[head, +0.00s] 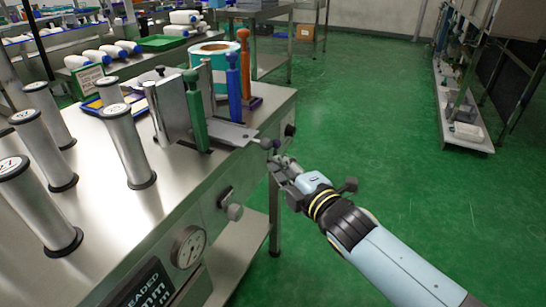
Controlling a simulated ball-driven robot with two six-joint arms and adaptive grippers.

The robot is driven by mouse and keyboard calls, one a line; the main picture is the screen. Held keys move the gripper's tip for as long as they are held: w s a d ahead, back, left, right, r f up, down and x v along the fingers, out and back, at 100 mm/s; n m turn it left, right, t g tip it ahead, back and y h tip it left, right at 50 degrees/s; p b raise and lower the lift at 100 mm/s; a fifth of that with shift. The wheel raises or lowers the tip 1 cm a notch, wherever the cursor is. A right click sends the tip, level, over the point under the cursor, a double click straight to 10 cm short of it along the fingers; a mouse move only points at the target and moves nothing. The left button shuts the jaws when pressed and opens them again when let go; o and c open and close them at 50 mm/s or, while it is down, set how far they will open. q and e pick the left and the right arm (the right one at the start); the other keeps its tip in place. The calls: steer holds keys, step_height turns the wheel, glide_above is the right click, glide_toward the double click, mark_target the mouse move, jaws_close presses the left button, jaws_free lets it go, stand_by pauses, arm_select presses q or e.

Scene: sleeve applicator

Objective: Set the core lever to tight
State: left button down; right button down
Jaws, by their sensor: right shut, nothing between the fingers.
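My right gripper (277,160) is shut and empty at the right end of the steel machine, its arm coming in from the lower right. Its tips are close to a small dark ball knob (267,144) at the end of a flat metal plate (232,133); I cannot tell whether they touch. Another dark knob (290,130) is at the machine's right end. No label shows which of these is the core lever. My left gripper is not in view.
Green (194,112), blue (234,88) and orange (244,62) upright handles stand by metal plates on the machine top (185,190). Several steel rollers (128,145) stand at left. A pressure gauge (187,247) is on the front. Green floor is open at right.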

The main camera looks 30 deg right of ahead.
steer(key=s, duration=0.5)
steer(key=shift+d+r, duration=0.2)
steer(key=shift+r, duration=0.1)
steer(key=s+d+f+m+g+h, duration=0.1)
steer(key=s+f+m+g, duration=0.15)
steer(key=s+f, duration=0.55)
steer(key=s+d+f+m+g, duration=0.25)
steer(key=s+f, duration=0.25)
steer(key=f, duration=0.7)
steer(key=s+d+f+m+g+h, duration=0.1)
steer(key=s+f+m+g, duration=0.1)
steer(key=s+f+g, duration=0.5)
steer(key=s+f+m+g, duration=0.1)
steer(key=s+f+m, duration=0.2)
steer(key=s, duration=0.5)
steer(key=s+d+f+m+g, duration=0.1)
steer(key=s+f+m, duration=0.3)
steer(key=s, duration=0.5)
steer(key=s+f+m+g, duration=0.2)
steer(key=s+f+m, duration=0.1)
steer(key=s+f, duration=0.4)
steer(key=shift+s+d+m+g, duration=0.3)
steer(key=shift+s+d+g, duration=0.1)
steer(key=shift+s, duration=0.85)
